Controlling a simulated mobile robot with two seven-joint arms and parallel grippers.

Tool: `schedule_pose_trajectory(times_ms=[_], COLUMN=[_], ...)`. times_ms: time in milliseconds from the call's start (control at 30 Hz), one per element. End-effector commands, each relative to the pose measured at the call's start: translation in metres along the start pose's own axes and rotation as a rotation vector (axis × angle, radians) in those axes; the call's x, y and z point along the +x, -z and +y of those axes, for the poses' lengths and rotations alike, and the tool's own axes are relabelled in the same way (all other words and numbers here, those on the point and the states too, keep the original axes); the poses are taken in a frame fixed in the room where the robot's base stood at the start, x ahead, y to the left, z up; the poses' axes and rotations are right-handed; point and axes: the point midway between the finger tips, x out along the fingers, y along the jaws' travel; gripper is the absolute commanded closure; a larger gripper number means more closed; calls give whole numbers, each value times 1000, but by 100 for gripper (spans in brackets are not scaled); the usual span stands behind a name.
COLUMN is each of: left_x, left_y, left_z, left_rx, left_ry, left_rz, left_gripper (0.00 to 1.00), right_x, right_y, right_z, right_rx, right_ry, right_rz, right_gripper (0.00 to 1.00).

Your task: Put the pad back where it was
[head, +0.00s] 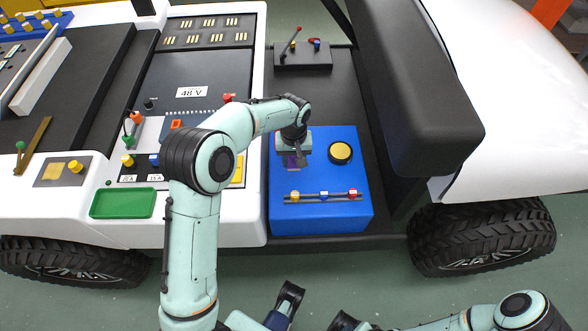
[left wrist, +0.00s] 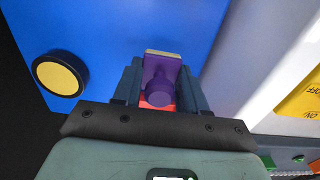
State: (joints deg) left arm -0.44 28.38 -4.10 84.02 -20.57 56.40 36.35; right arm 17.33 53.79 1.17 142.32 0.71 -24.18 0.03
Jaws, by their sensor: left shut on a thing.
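The pad shows in the left wrist view as a small purple piece (left wrist: 160,75) with a round knob and a tan strip along its far edge. It sits between the fingers of my left gripper (left wrist: 160,88), which is shut on it. A bit of red shows under the knob. In the head view my left gripper (head: 292,158) points down over the left part of the blue box (head: 320,218), and a little of the purple pad (head: 292,162) shows there. Whether the pad touches the box top is unclear.
The blue box has a yellow round button (head: 341,152) and a rail with small coloured sliders (head: 322,195). A black block with levers (head: 302,56) stands behind. A green tray (head: 122,204) is at left, and a black seat-like block (head: 415,95) is at right.

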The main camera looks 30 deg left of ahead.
Motion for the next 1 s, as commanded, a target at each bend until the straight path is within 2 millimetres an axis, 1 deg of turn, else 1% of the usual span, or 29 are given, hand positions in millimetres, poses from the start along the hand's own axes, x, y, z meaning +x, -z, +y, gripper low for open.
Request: schedule_pose_trajectory(times_ms=[33,167,233,400,467,733,867,900,933,967,1000], left_x=[6,13,20,46,52,53,57,56,56,56,56], left_y=[0,0,0,0,0,0,0,0,0,0,0], left_z=[0,0,0,0,0,0,0,0,0,0,0], left_rx=[0,0,0,1,1,1,1,1,1,1,1], left_ry=[0,1,1,1,1,0,0,0,0,0,0], left_rz=[0,0,0,-1,-1,2,1,1,1,1,1], left_gripper=[87,87,87,87,87,87,87,45,36,33,33], right_x=[1,1,2,6,6,6,8,7,7,7,7], right_y=[0,1,1,3,4,4,5,5,5,5,5], right_z=[0,0,0,1,1,1,1,1,1,1,1], right_rx=[0,-1,-1,-1,-1,-1,-1,-1,-1,-1,-1], right_ry=[0,1,1,2,2,2,3,3,3,3,3], right_rz=[1,3,4,9,10,11,13,13,13,13,13], right_gripper=[57,57,57,57,57,57,57,57,57,57,57])
